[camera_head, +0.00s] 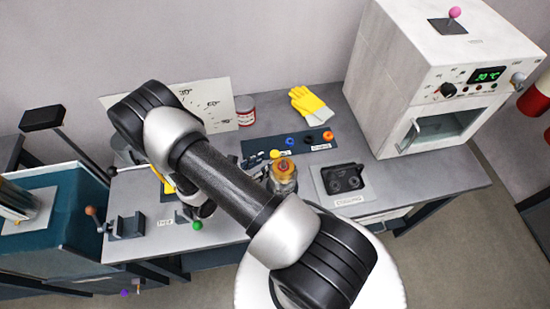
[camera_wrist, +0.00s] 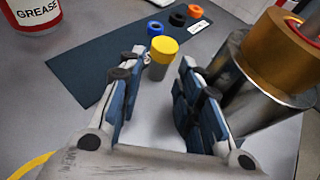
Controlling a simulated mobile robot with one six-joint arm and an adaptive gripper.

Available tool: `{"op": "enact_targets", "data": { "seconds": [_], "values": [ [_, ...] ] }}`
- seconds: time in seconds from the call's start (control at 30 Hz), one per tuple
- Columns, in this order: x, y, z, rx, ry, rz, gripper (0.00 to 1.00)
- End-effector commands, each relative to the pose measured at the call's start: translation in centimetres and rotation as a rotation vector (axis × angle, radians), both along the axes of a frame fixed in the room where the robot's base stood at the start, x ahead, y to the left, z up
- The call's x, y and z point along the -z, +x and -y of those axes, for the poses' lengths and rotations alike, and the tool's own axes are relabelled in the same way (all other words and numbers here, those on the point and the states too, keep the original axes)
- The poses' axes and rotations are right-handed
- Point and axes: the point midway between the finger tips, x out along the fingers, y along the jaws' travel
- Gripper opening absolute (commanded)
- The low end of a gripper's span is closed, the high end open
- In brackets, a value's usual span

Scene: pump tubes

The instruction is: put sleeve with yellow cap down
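The sleeve with the yellow cap (camera_wrist: 162,54) stands upright at the near edge of the dark mat (camera_wrist: 95,62) in the wrist view. Its yellow cap also shows in the head view (camera_head: 274,154). My gripper (camera_wrist: 163,65) is open, with one blue-padded finger on each side of the sleeve, near its tips. A gap shows between the sleeve and the right finger; contact at the left finger I cannot tell. In the head view my gripper is partly hidden by my arm.
Blue (camera_wrist: 155,28), black (camera_wrist: 178,18) and orange (camera_wrist: 195,11) caps stand in a row behind on the mat. A metal pot with a brass-coloured top (camera_wrist: 272,55) stands close right of my gripper. A grease can (camera_wrist: 35,12) is at left. A cooling block (camera_head: 343,178) lies farther right.

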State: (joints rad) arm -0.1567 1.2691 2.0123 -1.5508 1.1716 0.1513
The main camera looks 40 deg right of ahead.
Motion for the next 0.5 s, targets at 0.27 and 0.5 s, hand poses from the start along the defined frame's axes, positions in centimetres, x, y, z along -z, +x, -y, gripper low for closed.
{"op": "enact_targets", "data": {
  "seconds": [0.27, 0.5],
  "values": [
    [1.3, 0.0, 3.3, 0.004, 0.001, 0.000, 0.32],
    [1.9, 0.2, 4.9, 0.000, 0.000, 0.000, 0.32]
  ]
}}
